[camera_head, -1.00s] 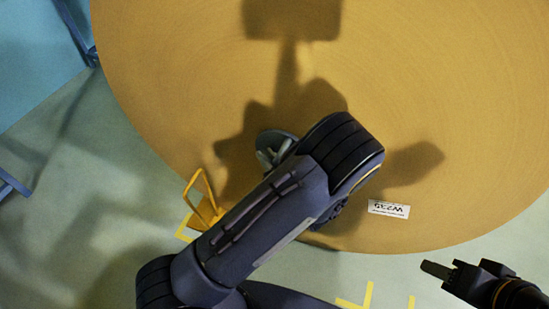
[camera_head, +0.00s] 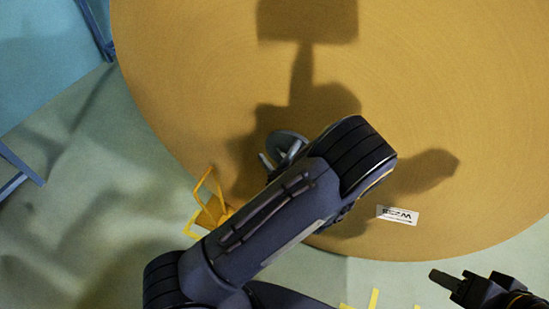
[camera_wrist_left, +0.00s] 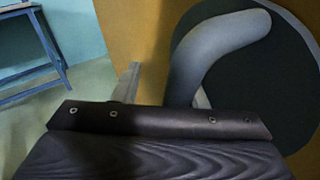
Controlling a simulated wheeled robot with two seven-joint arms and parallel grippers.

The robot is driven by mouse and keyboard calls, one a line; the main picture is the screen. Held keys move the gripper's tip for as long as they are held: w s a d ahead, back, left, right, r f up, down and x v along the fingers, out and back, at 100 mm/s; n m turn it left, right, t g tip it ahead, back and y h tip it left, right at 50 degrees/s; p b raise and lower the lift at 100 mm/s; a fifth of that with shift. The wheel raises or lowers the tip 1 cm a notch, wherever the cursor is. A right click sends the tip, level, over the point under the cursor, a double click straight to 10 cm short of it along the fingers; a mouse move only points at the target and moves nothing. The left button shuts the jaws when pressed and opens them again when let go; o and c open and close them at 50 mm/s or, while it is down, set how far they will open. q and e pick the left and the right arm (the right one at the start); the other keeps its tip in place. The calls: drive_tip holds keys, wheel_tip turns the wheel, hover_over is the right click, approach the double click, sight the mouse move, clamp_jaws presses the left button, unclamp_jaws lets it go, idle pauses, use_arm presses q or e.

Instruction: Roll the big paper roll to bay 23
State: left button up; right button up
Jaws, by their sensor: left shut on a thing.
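The big paper roll (camera_head: 450,110) fills most of the head view, its broad round tan face towards me. A white label (camera_head: 397,215) on it appears upside down. A dark disc with a grey bent handle (camera_head: 286,142) sits on the face. In the left wrist view the handle (camera_wrist_left: 215,45) stands on the dark disc (camera_wrist_left: 270,95). My left gripper (camera_head: 279,157) is shut on the handle; my wrist partly hides the grip. My right gripper (camera_head: 447,280) is at the lower right, apart from the roll; its jaw opening is unclear. No number 23 is readable.
A yellow frame (camera_head: 208,200) stands on the floor at the roll's lower left edge. Yellow floor marks (camera_head: 373,299) show at the bottom. Blue legs (camera_head: 97,30) of a stand are at the upper left. Green floor (camera_head: 90,150) lies open at the left.

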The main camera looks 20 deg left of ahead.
use_arm(q)
drive_tip(key=v, duration=0.8)
drive_tip(key=shift+p, duration=0.3)
